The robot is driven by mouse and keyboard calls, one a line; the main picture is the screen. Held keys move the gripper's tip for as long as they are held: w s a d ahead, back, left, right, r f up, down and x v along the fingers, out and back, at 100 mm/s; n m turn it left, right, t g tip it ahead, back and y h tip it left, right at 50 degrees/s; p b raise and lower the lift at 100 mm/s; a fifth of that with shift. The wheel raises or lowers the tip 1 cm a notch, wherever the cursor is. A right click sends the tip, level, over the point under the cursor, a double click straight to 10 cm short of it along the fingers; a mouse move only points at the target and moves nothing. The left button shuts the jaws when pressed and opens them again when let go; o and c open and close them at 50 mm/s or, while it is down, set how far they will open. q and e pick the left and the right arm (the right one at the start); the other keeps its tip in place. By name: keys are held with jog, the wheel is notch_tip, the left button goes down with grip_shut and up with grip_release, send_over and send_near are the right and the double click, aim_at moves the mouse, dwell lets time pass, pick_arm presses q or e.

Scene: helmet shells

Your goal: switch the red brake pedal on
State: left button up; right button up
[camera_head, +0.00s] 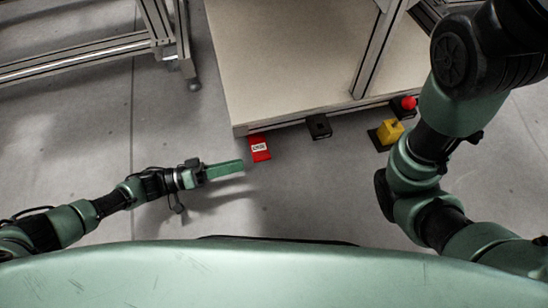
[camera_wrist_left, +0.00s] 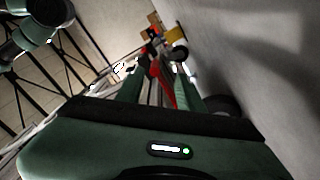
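The red brake pedal (camera_head: 260,148), with a white label, lies on the floor by the front edge of the pale platform. My left gripper (camera_head: 242,165) reaches in from the left, just short of the pedal and apart from it in the head view, where its fingers overlap. In the left wrist view its two fingers (camera_wrist_left: 165,75) stand apart with a gap between them, and part of the red pedal (camera_wrist_left: 166,88) shows beyond that gap. My right arm is at the right of the head view; its gripper is out of the picture.
A black pedal (camera_head: 319,126) sits right of the red one. Further right are a yellow box (camera_head: 390,131) and a red button (camera_head: 408,103). The platform (camera_head: 290,60) has metal posts. A metal frame (camera_head: 90,55) stands at upper left. Grey floor around my left gripper is clear.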

aim_at(259, 161)
pick_arm(q)
jog(key=b+x, duration=0.3)
jog(key=x, duration=0.4)
jog(key=shift+f, duration=0.15)
jog(key=shift+w+d+b, duration=0.15)
jog(key=shift+d+b, duration=0.25)
jog(key=shift+d, duration=0.15)
jog(key=shift+r, duration=0.2)
